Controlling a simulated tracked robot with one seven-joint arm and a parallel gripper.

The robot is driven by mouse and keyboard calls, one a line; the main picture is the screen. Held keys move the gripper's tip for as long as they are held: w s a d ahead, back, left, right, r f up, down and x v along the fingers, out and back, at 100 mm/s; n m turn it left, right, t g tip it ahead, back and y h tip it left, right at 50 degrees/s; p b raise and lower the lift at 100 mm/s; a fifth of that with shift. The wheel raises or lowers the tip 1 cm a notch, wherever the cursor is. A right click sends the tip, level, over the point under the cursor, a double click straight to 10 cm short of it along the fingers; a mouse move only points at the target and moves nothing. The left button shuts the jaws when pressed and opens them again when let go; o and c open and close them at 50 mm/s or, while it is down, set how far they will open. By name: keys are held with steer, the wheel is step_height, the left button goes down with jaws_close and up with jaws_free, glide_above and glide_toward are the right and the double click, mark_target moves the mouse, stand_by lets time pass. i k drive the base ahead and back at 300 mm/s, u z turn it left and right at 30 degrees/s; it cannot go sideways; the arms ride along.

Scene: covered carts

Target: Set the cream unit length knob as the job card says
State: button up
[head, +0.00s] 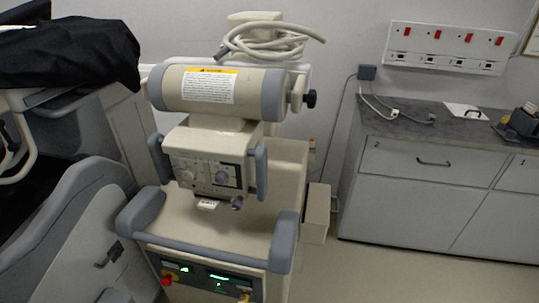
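The cream unit (215,222) stands in the middle of the head view, with grey bumpers and handles. Its control box (205,165) carries a panel with a round knob (222,177) and smaller controls; the lettering is too small to read, so I cannot tell which one is the length knob. A black knob (311,98) sticks out at the right of the cylinder on top. A white sheet (463,110) lies on the counter; I cannot tell whether it is the job card. My gripper is not in view.
A lower panel (205,280) has lit green displays, a red button and a yellow part. A grey machine under black cloth (70,52) stands at left. Grey drawers with a dark counter (450,128) stand at right, below a red-switch panel (447,48). Floor shows between unit and drawers.

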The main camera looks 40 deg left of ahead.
mark_target(221, 177)
steer(key=z, duration=1.2)
steer(key=i, duration=0.1)
steer(key=u, duration=2.9)
steer(key=k, duration=0.85)
steer(key=u, duration=0.25)
steer(key=i, duration=0.85)
steer(key=z, duration=0.15)
